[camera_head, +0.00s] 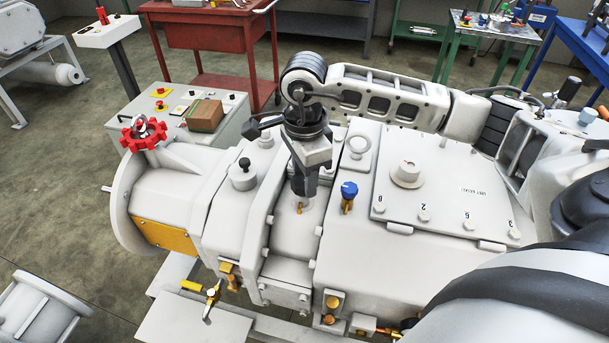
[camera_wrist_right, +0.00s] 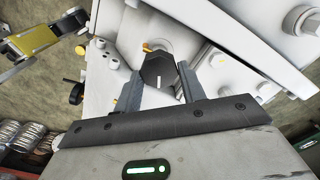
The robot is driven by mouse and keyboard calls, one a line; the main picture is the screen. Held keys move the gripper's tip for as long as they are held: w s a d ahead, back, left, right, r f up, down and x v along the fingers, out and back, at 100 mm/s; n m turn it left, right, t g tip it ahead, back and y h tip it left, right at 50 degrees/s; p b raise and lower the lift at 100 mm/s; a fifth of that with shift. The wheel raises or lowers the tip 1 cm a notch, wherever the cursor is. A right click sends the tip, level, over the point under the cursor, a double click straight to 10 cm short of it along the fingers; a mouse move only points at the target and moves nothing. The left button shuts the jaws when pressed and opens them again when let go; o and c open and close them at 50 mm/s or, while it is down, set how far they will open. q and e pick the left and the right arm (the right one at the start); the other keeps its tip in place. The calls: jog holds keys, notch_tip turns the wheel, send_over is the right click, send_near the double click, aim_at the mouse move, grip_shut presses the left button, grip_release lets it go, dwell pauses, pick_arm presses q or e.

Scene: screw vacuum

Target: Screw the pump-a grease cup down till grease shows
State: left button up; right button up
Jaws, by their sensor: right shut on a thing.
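My right gripper (camera_head: 303,190) points down onto the white pump housing (camera_head: 296,236) and is shut on the grease cup. The cup shows in the right wrist view as a dark faceted cap (camera_wrist_right: 158,72) with a short white line on top, between the two fingers (camera_wrist_right: 160,88). In the head view the fingers hide the cap, and a small brass-coloured piece (camera_head: 299,209) shows just below them. I cannot tell whether any grease shows. My left gripper is not in view.
A blue knob on a brass stem (camera_head: 349,192) stands just right of the gripper. A black knob (camera_head: 243,165) stands to its left, and a red handwheel (camera_head: 142,132) further left. A lidded box (camera_head: 440,185) is at the right. A red cart (camera_head: 207,40) stands behind.

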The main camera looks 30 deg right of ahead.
jog(key=m+b, duration=0.2)
jog(key=m, duration=0.2)
jog(key=m+b, duration=0.1)
jog(key=m, duration=0.3)
jog(key=shift+s+m, duration=0.1)
jog(key=shift+m, duration=0.2)
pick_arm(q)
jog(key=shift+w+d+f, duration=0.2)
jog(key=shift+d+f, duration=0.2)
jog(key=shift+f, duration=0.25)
pick_arm(e)
jog(key=shift+m, duration=0.5)
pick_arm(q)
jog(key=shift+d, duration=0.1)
pick_arm(e)
jog(key=shift+r, duration=0.1)
jog(key=o, duration=0.9)
jog(key=shift+c, duration=0.2)
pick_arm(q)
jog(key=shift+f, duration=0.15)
pick_arm(e)
jog(key=shift+o, duration=0.5)
pick_arm(q)
jog(key=shift+b, duration=0.3)
pick_arm(e)
jog(key=shift+a, duration=0.1)
